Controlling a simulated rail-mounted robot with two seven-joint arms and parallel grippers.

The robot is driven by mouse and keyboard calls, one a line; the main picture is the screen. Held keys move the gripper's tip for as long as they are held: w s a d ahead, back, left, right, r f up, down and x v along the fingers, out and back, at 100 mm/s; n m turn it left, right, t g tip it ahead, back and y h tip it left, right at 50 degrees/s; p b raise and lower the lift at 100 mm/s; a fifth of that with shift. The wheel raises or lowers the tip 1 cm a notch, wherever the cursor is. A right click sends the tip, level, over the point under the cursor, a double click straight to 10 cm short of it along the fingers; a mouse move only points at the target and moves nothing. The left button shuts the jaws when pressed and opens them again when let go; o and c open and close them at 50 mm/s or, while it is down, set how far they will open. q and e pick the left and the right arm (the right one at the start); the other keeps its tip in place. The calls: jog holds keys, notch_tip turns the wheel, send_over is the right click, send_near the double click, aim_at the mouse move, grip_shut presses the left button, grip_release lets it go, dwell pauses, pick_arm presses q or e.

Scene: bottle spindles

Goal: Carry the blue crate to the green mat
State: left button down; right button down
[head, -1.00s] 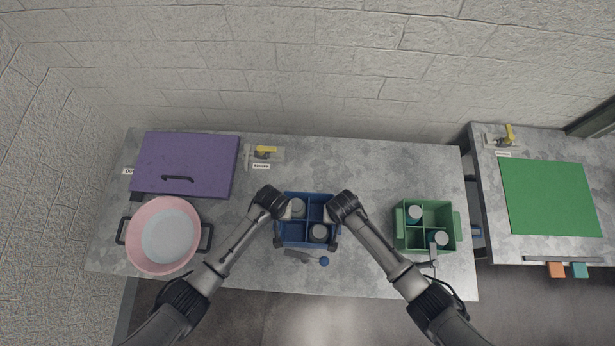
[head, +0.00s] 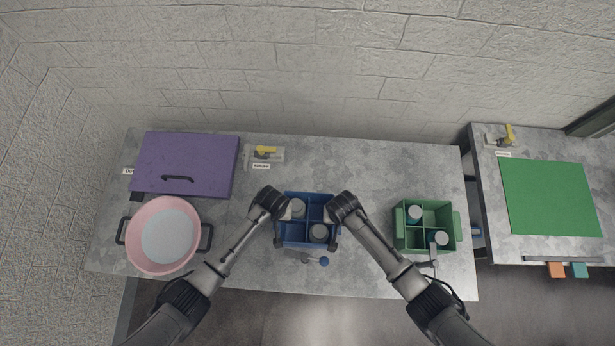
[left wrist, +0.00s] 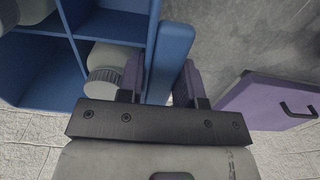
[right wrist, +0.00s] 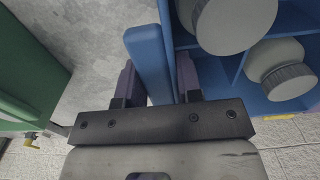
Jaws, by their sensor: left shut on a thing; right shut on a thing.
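The blue crate (head: 306,240) is on the middle front of the grey table, divided into compartments. Two grey-capped bottles stand in it, one in the back left compartment (head: 298,208) and one in the front right (head: 319,232). The green mat (head: 550,198) lies bare on a separate table at the right.
A green crate (head: 428,246) with bottles stands to the right on the same table. A pink-rimmed pot (head: 146,262) and a purple lidded panel (head: 205,165) are at the left. A blue-knobbed lever (head: 324,261) is just in front of the blue crate. A gap separates the tables.

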pick_arm(q)
jog(key=shift+r, duration=0.2)
pick_arm(e)
jog(key=shift+r, duration=0.2)
